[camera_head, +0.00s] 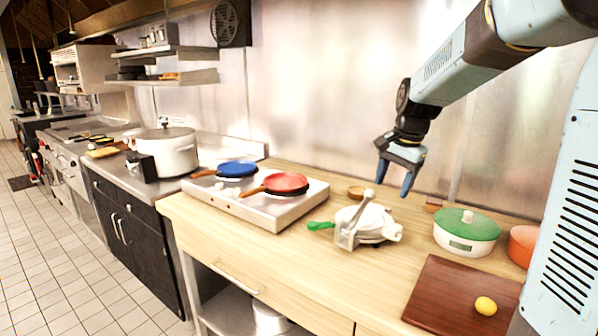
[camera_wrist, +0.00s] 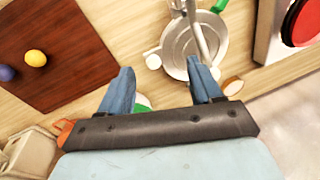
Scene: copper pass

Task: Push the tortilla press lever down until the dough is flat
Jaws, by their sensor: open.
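The tortilla press (camera_head: 375,226) is a pale metal press with round plates, standing on the wooden counter. Its lever (camera_head: 352,224) is a light bar slanting up across the press. A green handle (camera_head: 320,226) sticks out at the press's left. In the wrist view the press (camera_wrist: 178,55) lies just beyond the fingertips, with the lever (camera_wrist: 201,35) crossing it. No dough is visible; I cannot tell whether any lies between the plates. My gripper (camera_head: 394,182) is open, empty and pointing down, above and slightly right of the press. Its blue fingers (camera_wrist: 160,70) appear apart from the lever.
A two-burner stove (camera_head: 240,208) with a blue pan (camera_head: 238,168) and a red pan (camera_head: 286,183) stands left of the press. A green-lidded pot (camera_head: 467,230), an orange pot (camera_head: 523,244) and a brown board (camera_head: 450,290) with a lemon (camera_head: 486,306) are at right. A small wooden bowl (camera_head: 356,192) sits behind.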

